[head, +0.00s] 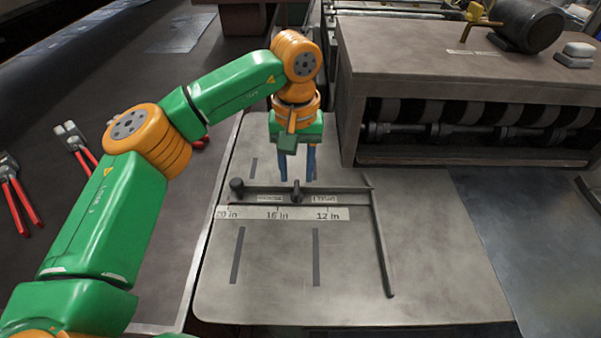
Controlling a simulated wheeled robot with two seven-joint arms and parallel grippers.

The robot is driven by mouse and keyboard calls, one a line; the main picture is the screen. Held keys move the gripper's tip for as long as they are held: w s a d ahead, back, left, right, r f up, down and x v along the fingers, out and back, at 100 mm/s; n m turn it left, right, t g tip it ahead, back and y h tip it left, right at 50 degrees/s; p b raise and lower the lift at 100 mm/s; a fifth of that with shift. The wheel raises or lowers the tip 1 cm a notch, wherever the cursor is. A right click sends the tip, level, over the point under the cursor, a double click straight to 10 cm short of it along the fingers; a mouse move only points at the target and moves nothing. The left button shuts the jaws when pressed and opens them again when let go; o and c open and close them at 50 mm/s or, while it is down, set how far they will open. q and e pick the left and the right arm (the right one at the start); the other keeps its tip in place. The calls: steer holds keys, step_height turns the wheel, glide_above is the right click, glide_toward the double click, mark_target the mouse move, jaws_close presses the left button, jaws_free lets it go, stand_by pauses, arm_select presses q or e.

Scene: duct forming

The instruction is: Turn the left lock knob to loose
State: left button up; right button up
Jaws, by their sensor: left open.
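A dark round knob (237,186) sits at the left end of the gauge bar (345,189) on the grey bed plate. A second dark, upright knob (297,192) stands on the bar between two small labels too small to read. My left gripper (297,177) points down with its blue fingers apart and nothing seen between them. It is over the second knob, to the right of the round one. I cannot tell whether its fingertips reach down beside that knob. My right gripper is not in view.
A scale strip (290,213) marked 20, 16 and 12 in lies in front of the bar. A long rod (382,245) runs toward me at the right. A large machine housing (440,70) stands close to the gripper's right. Red-handled tools (18,195) lie on the left table.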

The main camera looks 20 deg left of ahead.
mark_target(297, 187)
arm_select(q)
steer(key=f, duration=0.3)
steer(key=shift+s+f, duration=0.25)
steer(key=shift+f, duration=0.1)
steer(key=shift+w+f, duration=0.15)
steer(key=shift+f, duration=0.05)
jaws_close()
steer(key=shift+n, duration=1.5)
steer(key=shift+r, duration=0.1)
jaws_free()
